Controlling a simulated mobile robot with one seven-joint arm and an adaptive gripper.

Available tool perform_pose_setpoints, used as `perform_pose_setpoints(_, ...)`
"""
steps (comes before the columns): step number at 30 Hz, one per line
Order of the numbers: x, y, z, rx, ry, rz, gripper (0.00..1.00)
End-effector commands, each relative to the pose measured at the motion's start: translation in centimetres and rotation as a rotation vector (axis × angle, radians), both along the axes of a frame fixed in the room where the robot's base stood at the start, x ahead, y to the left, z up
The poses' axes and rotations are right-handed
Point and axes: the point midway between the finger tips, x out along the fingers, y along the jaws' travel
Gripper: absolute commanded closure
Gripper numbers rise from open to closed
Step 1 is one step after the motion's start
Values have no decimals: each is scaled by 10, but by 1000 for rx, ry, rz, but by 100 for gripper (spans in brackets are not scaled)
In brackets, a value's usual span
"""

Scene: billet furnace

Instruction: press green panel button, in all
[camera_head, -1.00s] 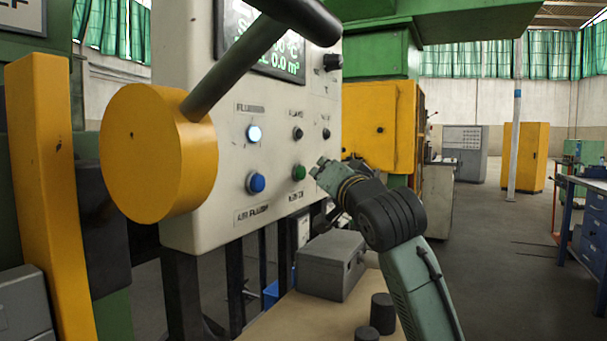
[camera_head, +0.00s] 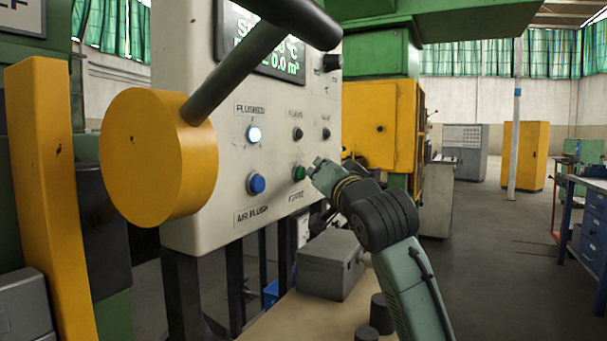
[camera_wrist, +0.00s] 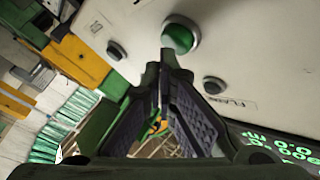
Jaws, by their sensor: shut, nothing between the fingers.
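The green button (camera_head: 298,172) is on the lower right of the white control panel (camera_head: 215,215). In the wrist view the green button (camera_wrist: 180,35) is a round dome in a metal ring, just beyond my fingertips. My gripper (camera_head: 315,166) is to the right of the button in the head view, its tip very close to it. In the wrist view my gripper (camera_wrist: 165,62) has its fingertips together with nothing between them, and they overlap the button's lower edge. I cannot tell whether they touch it.
A blue button (camera_head: 256,183) and a lit white button (camera_head: 254,134) are left of the green one. A black knob (camera_head: 298,133) sits above it. A yellow drum with a dark lever (camera_head: 160,155) juts out at left. A grey box (camera_head: 330,264) stands below the panel.

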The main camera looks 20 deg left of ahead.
Motion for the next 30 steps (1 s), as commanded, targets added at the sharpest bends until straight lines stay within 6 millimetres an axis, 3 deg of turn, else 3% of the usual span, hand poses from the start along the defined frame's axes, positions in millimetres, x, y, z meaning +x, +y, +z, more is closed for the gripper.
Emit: perform_pose_setpoints(30,0,9,-1,-1,1,1,100)
